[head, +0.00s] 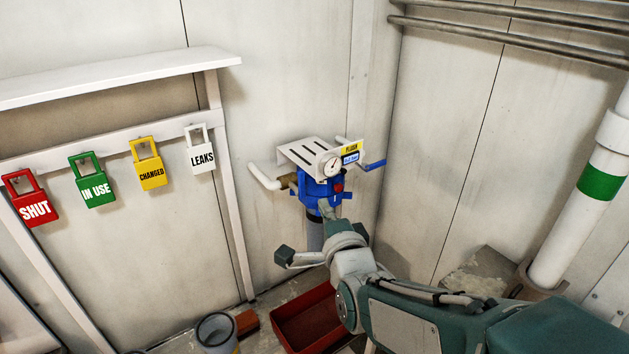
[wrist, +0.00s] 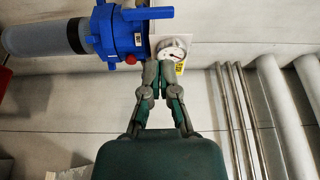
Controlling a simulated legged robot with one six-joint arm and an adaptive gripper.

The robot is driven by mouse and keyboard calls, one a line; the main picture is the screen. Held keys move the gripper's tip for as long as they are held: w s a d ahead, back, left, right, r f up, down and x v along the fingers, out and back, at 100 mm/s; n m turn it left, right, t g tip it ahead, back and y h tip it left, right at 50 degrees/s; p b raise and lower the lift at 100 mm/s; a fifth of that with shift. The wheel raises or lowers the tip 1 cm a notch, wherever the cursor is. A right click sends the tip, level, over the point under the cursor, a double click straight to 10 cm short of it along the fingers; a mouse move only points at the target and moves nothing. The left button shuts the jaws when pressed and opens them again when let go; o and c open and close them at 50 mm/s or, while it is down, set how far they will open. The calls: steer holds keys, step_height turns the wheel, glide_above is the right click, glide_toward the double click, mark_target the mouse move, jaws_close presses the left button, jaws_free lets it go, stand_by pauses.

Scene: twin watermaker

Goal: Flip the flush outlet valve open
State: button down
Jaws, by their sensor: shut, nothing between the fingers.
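A blue filter housing (head: 322,188) with a dark grey lower body hangs at the back wall in the head view. A blue lever handle (head: 373,165) sticks out to its right on a pipe, beside a yellow label (head: 350,147) whose small print I cannot read surely. In the wrist view the housing (wrist: 117,30) lies sideways, and a blue handle (wrist: 151,13) shows above it. My gripper (wrist: 158,68) is shut and empty, its fingertips near the round gauge (wrist: 172,50) and housing. In the head view my gripper (head: 326,209) overlaps the housing's lower front; contact is unclear.
A white slotted bracket (head: 312,153) sits above the housing. A white pipe (head: 264,177) runs left from it. Red, green, yellow and white lock tags hang at left. A red tray (head: 305,322) and a grey bucket (head: 216,333) are on the floor. A thick white pipe (head: 583,214) stands right.

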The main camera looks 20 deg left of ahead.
mark_target(304, 178)
steer(key=x, duration=1)
steer(key=shift+s+a+n+y, duration=0.2)
steer(key=shift+s+n+y, duration=0.15)
steer(key=shift+n, duration=0.65)
steer(key=shift+s+a+n+t+y, duration=0.15)
steer(key=shift+n+t+y, duration=0.05)
steer(key=shift+n, duration=0.4)
steer(key=shift+s+a+n+t+y, duration=0.15)
steer(key=shift+s+a+n+t, duration=0.05)
steer(key=shift+n, duration=0.4)
steer(key=n, duration=0.1)
steer(key=n+y, duration=0.1)
steer(key=n, duration=0.1)
steer(key=s+a+n, duration=0.1)
steer(key=shift+f, duration=0.1)
steer(key=n+y, duration=0.1)
steer(key=n, duration=0.2)
steer(key=s+a+f+n+y, duration=0.1)
steer(key=n, duration=0.2)
steer(key=n+g+y, duration=0.1)
steer(key=n+y, duration=0.1)
steer(key=n, duration=0.1)
steer(key=shift+s+a+f+n, duration=0.2)
steer(key=shift+s+f+n, duration=0.15)
steer(key=shift+s+n, duration=0.05)
steer(key=shift+f, duration=0.1)
